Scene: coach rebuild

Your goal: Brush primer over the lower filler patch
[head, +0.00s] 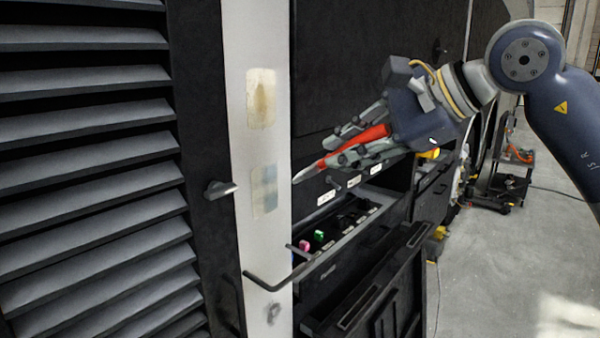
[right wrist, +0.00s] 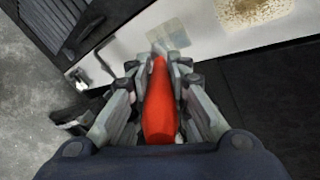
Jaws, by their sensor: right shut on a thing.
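A pale vertical panel (head: 235,60) carries two patches. The upper filler patch (head: 261,98) is beige with a brownish middle. The lower filler patch (head: 264,190) is grey, with a bluish tint on its right side. In the right wrist view the lower patch (right wrist: 168,40) lies just beyond the fingers, and the upper patch (right wrist: 250,10) is at the top right. My right gripper (head: 335,155) is shut on a red-handled brush (head: 357,138), also seen in the right wrist view (right wrist: 160,105). The brush's tip points left, near the lower patch; contact cannot be told. My left gripper is not in view.
A dark louvred door (head: 85,150) with a handle (head: 221,189) stands left of the panel. A bent dark bar (head: 270,285) crosses the panel's lower part. An open drawer (head: 345,225) with small coloured items lies below my right gripper. Open floor (head: 510,260) is at right.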

